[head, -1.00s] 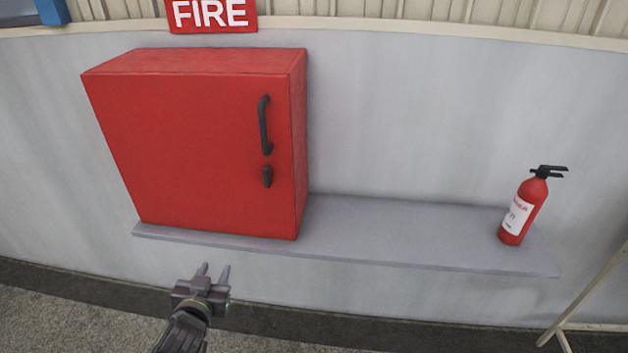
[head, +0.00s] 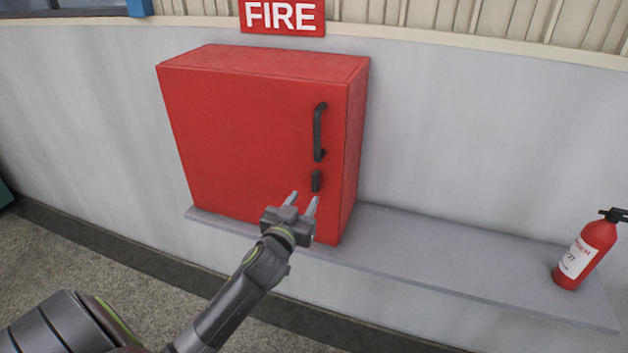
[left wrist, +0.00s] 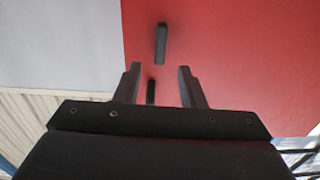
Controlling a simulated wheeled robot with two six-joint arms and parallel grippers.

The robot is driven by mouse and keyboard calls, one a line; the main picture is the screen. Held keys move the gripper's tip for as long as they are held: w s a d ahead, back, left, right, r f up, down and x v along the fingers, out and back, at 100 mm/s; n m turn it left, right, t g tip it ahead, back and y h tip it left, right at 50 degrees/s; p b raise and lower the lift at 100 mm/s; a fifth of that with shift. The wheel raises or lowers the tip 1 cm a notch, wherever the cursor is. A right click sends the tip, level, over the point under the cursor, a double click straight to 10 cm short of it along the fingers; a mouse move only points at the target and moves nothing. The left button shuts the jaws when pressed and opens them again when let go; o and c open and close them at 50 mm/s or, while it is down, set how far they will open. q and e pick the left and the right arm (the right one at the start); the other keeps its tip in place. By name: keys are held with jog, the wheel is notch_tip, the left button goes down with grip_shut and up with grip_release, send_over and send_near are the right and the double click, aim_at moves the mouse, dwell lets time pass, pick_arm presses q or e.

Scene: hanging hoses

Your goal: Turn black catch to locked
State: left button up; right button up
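The black catch (head: 316,181) is a small upright bar on the red fire cabinet's door (head: 240,130), below the long black handle (head: 319,132). My left gripper (head: 303,198) is open and empty, with its fingertips just below and left of the catch in the head view. The left wrist view looks upside down. There the catch (left wrist: 161,43) stands upright beyond the fingertips, and part of the handle (left wrist: 151,92) shows between the two spread fingers (left wrist: 158,68). I see no contact with the catch. My right gripper is out of view.
The cabinet stands on a grey shelf (head: 440,262) along a pale wall. A red fire extinguisher (head: 587,252) stands on the shelf's right end. A FIRE sign (head: 282,16) hangs above the cabinet. The shelf between cabinet and extinguisher is clear.

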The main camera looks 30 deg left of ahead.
aim_at(314, 183)
pick_arm(q)
jog(key=p+x, duration=0.1)
jog(key=x, duration=0.6)
jog(key=shift+w, duration=0.35)
grip_shut()
